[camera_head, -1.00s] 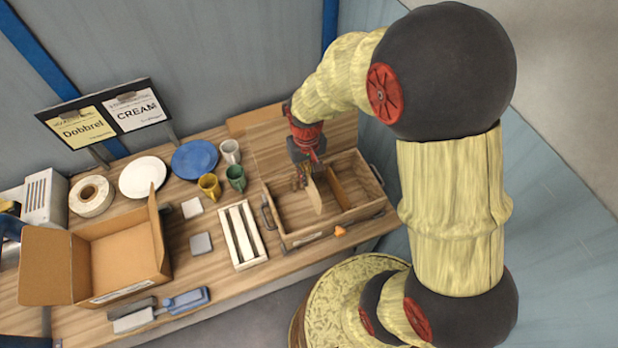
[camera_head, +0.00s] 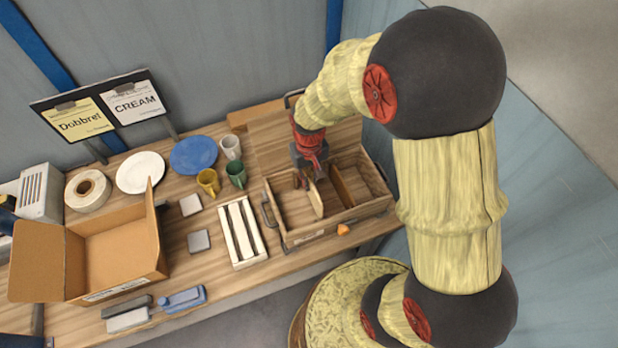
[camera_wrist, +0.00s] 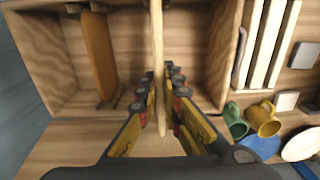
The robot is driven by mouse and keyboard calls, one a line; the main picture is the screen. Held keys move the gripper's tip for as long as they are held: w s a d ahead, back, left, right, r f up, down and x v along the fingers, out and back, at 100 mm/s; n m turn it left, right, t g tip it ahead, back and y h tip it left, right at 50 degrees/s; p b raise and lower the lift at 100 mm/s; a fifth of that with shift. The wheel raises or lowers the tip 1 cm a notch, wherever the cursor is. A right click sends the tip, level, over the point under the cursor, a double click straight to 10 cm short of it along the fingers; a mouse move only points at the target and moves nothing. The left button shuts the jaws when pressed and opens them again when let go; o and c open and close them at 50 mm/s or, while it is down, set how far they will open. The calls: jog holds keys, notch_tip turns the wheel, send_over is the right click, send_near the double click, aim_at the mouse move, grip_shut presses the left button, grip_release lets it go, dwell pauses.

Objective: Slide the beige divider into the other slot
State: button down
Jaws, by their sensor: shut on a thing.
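The beige divider (camera_head: 317,202) stands in the left part of the open wooden box (camera_head: 288,243), to the left of a darker brown divider (camera_head: 342,188). My gripper (camera_head: 309,183) is shut on its back end, with one finger on each side. In the wrist view, the beige divider (camera_wrist: 157,35) runs upright through the picture between my fingertips (camera_wrist: 162,76). The brown divider (camera_wrist: 98,55) stands to its left there, apart from it and slightly tilted. I cannot tell whether the beige divider's lower edge touches the box floor or sits in a slot.
A white slotted tray (camera_head: 241,233) stands left of the box, with green (camera_head: 236,174) and yellow (camera_head: 208,182) mugs behind it. A cardboard box (camera_head: 118,255) stands further left. The box's right compartment is empty.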

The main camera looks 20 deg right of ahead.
aim_at(309, 193)
jog(key=shift+f+b, duration=2.65)
jog(key=shift+f, duration=1.6)
jog(key=c, duration=1.9)
grip_release()
notch_tip(309, 193, up, 12)
jog(key=shift+f, duration=0.1)
